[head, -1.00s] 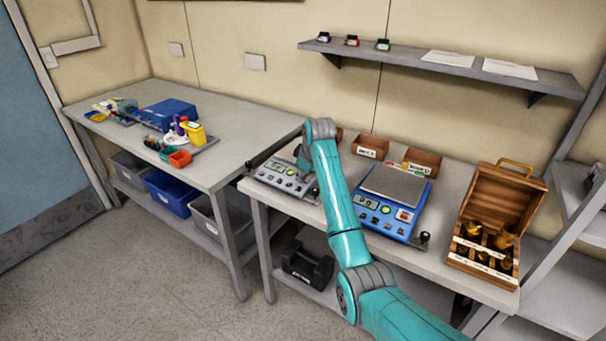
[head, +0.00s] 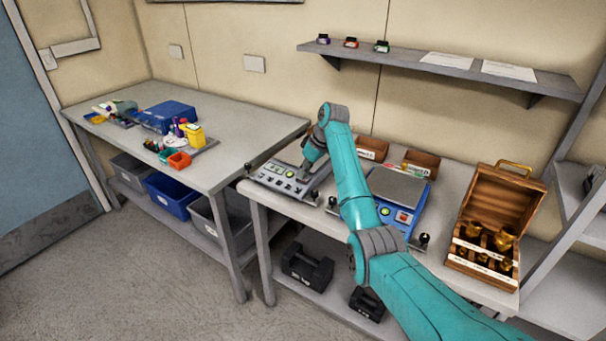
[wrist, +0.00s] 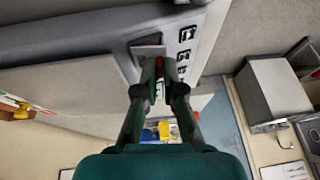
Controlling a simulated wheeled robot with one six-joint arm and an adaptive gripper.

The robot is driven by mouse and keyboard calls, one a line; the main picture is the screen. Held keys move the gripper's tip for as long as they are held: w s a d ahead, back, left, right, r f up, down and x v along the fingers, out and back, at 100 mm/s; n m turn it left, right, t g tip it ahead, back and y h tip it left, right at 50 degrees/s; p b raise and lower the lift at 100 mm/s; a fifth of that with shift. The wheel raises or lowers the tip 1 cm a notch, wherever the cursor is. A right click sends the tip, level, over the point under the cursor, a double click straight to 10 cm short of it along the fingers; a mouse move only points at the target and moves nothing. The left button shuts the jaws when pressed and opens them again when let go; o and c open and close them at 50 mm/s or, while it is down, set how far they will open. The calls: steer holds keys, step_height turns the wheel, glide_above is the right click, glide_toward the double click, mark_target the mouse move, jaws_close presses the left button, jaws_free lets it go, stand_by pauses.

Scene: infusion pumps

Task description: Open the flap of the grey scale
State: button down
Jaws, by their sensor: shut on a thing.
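The grey scale (head: 270,182) sits at the left end of the right-hand table, with buttons along its front panel. My gripper (head: 304,176) points down at the right part of this panel, and my arm hides some of the scale behind it. In the wrist view, the scale's panel (wrist: 207,50) with dark-marked buttons fills the upper middle. A small light grey flap (wrist: 148,42) lies there beside a dark recess. My gripper's fingertips (wrist: 159,68) are close together at the flap's edge and appear to pinch it. The exact contact is too small to see clearly.
A blue scale (head: 404,217) stands right of the grey one, partly behind my arm. A wooden weight box (head: 487,262) stands open farther right. Small brown bins (head: 421,162) line the back. The left table (head: 243,127) has bare surface at its right end.

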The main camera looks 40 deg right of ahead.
steer(key=shift+w+d+r+m+g+y, duration=0.1)
steer(key=shift+d+r+m+g+y, duration=0.1)
steer(key=shift+y, duration=0.4)
steer(key=shift+w+d+r+m+g+y, duration=0.1)
steer(key=shift+d+g+y, duration=0.1)
steer(key=shift+y, duration=0.4)
steer(key=shift+d+y, duration=0.1)
steer(key=shift+y, duration=0.2)
steer(key=c, duration=1.3)
jaws_free()
steer(key=v, duration=1.2)
steer(key=shift+w, duration=0.15)
